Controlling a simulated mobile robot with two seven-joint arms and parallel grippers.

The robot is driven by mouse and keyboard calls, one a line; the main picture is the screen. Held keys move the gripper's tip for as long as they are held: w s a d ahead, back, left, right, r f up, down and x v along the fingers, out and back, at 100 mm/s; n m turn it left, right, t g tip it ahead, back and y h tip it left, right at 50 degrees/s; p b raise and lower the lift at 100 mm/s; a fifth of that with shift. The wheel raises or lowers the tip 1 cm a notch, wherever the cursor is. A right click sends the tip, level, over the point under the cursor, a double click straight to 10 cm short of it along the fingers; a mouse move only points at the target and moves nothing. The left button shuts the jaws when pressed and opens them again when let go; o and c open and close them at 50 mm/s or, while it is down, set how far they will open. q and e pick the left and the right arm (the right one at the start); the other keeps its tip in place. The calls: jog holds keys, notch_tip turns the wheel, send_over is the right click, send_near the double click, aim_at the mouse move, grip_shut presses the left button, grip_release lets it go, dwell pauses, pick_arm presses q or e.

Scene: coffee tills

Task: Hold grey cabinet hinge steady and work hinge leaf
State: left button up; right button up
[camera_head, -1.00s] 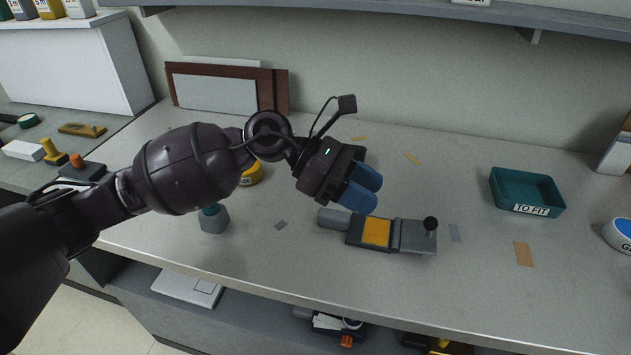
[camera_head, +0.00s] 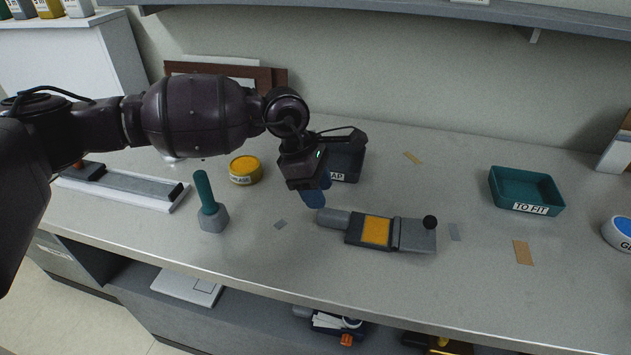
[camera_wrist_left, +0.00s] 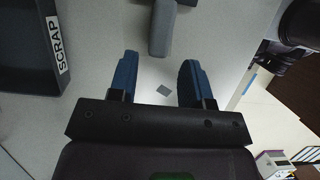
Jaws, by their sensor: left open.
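The grey cabinet hinge (camera_head: 412,236) lies on the bench, with a yellow pad (camera_head: 376,231) on its body. A rounded grey grip (camera_head: 333,218) sticks out at its left end. My right gripper is not in view.
A dark SCRAP tray (camera_head: 346,163) stands close behind my left gripper. A yellow tin (camera_head: 245,170) and a teal-handled tool (camera_head: 207,200) stand to the left. A teal TO FIT tray (camera_head: 527,191) is at right. The bench before the hinge is clear.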

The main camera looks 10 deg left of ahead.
aim_at(327, 210)
pick_arm(q)
jog(key=shift+x, duration=3.1)
grip_shut()
jog(key=shift+o, duration=0.8)
grip_release()
grip_shut()
